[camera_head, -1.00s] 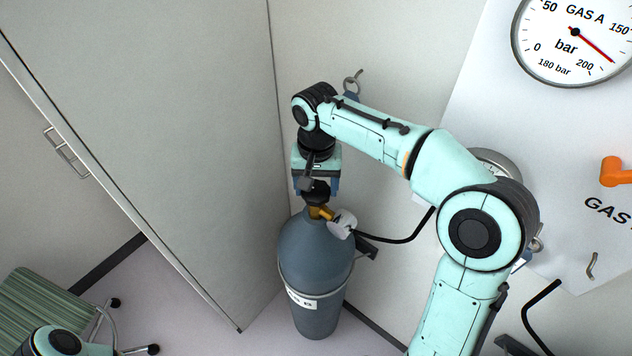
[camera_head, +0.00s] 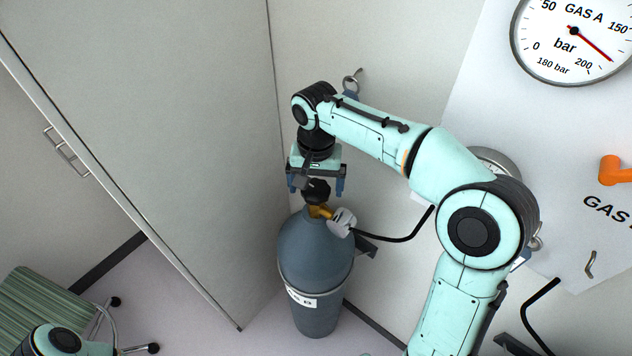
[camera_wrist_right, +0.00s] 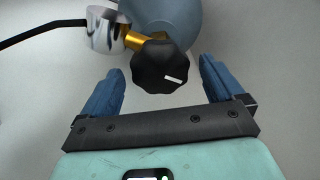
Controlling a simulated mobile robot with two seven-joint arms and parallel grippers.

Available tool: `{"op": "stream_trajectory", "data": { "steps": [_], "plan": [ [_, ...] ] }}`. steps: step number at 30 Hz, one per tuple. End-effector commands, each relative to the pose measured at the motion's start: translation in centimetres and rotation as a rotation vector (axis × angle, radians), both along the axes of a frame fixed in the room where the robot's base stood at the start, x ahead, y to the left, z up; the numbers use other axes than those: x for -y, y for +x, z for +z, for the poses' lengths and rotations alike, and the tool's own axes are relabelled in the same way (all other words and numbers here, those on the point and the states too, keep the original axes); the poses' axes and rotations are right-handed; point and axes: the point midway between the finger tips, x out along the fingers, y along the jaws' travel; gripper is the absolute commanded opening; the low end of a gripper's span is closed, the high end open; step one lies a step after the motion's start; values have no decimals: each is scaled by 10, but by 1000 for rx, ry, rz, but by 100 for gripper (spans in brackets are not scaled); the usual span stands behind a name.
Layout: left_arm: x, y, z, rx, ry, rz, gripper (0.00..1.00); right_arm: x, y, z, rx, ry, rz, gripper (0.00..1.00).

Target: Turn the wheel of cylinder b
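Cylinder b (camera_head: 315,250) is a blue-grey gas bottle standing upright, with a brass valve (camera_head: 320,211) and a label on its side. Its wheel (camera_head: 317,190) is a black lobed knob on top of the valve. In the right wrist view the wheel (camera_wrist_right: 159,67) carries a white mark. My right gripper (camera_head: 316,188) points down above the wheel. Its blue fingers are spread wide; the right wrist view shows the wheel between and just beyond the fingertips (camera_wrist_right: 158,73), with gaps on both sides. My left gripper is out of view; only part of my left arm shows at lower left.
A grey cabinet (camera_head: 160,130) stands close left of the cylinder. A black hose (camera_head: 400,235) runs right from the white-grey fitting (camera_head: 343,222) at the valve. A gas panel (camera_head: 560,130) with a gauge (camera_head: 572,40) and orange handle (camera_head: 614,171) is at right. A green chair (camera_head: 45,305) is at lower left.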

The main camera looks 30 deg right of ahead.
Motion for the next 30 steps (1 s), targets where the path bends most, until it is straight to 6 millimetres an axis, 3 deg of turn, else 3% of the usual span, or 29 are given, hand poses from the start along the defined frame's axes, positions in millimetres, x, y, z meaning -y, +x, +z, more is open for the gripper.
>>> {"op": "stream_trajectory", "data": {
  "steps": [4,8,21,30],
  "plan": [
    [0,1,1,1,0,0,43,0,0,3,1,0,1,94],
    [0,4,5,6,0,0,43,0,1,17,4,-1,2,94],
    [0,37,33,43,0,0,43,0,2,112,8,1,0,94],
    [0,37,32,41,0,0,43,0,0,134,-1,-1,1,94]
  ]
}}
